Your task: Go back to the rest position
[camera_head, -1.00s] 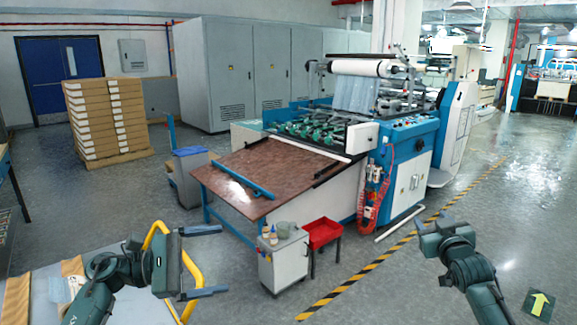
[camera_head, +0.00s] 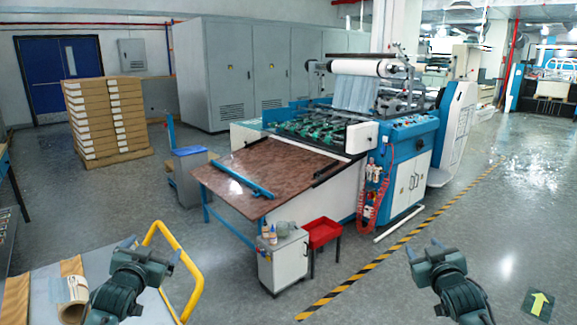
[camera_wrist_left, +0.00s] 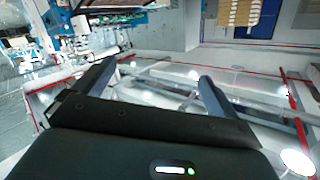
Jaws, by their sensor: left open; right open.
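My left gripper (camera_head: 153,251) is at the lower left of the head view, above the flat surface with the yellow rail. Its fingers point up and away and are apart, with nothing between them. In the left wrist view the two fingers of this gripper (camera_wrist_left: 155,80) are spread wide and empty. My right gripper (camera_head: 437,249) is at the lower right of the head view, above the floor near the striped line. Its fingers are apart and empty.
A cart-like surface (camera_head: 37,311) with a yellow rail (camera_head: 188,262) and a roll (camera_head: 73,296) lies at lower left. The laminating machine (camera_head: 403,145) and its brown table (camera_head: 235,180) stand ahead. A white cabinet (camera_head: 287,264) and red bin (camera_head: 319,233) are in front.

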